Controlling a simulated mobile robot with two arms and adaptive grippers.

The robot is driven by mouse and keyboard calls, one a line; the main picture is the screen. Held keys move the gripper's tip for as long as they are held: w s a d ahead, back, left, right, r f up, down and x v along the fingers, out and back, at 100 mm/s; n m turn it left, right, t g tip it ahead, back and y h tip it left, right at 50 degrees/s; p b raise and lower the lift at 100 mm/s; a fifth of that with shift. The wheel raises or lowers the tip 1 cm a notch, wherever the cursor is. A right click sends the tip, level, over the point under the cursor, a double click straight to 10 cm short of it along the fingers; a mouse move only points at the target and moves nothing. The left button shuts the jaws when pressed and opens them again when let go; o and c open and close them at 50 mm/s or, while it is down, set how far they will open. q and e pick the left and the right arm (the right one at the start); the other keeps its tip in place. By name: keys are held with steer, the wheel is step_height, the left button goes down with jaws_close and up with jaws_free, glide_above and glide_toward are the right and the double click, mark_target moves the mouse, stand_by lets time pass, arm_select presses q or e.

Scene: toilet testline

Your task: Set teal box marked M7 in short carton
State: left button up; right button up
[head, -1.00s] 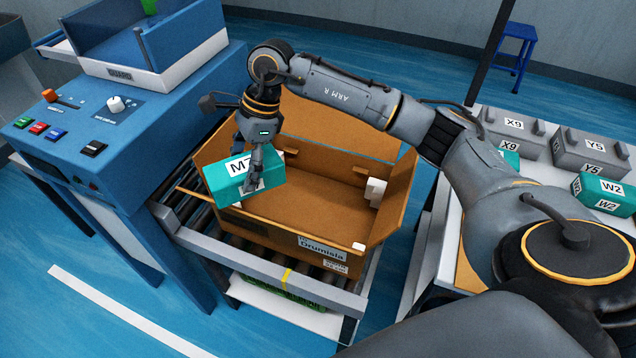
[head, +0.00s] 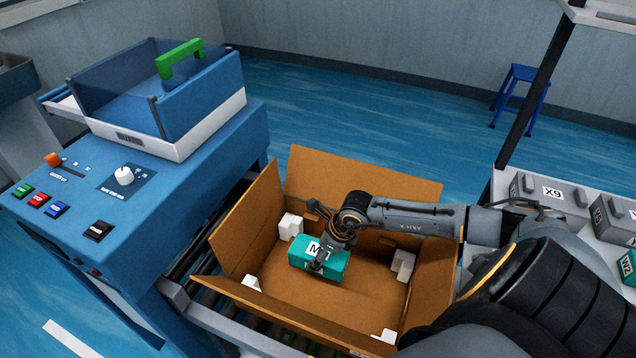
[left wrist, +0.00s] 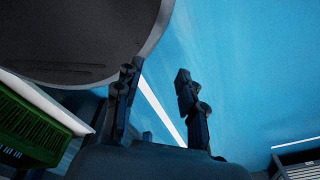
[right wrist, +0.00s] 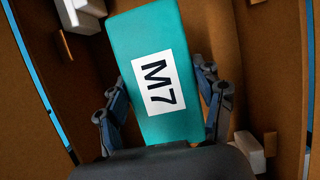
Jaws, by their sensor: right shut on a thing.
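The teal box marked M7 (head: 303,255) is inside the open short carton (head: 262,215), near its middle left. My right gripper (head: 322,260) is shut on the box from above. In the right wrist view the teal box (right wrist: 143,45) lies between the two fingers (right wrist: 163,108), with its white M7 label facing the camera. Whether the box touches the carton floor I cannot tell. My left gripper (left wrist: 158,95) shows only in its own wrist view, with fingers apart and nothing between them, over blue floor.
White corner pieces (head: 291,226) stand inside the carton, whose flaps are open. A blue machine (head: 150,190) with buttons and a knob is at the left. Grey boxes (head: 545,195) stand on a table at the right. A blue stool (head: 520,95) is at the back.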

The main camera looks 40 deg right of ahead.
mark_target(337, 257)
steer(key=f, duration=0.5)
steer(key=shift+s+f, duration=0.15)
steer(key=shift+s, duration=0.1)
steer(key=shift+f, duration=2.35)
steer(key=shift+f, duration=0.1)
steer(key=o, duration=1.4)
steer(key=v, duration=1.2)
steer(key=shift+s, duration=0.1)
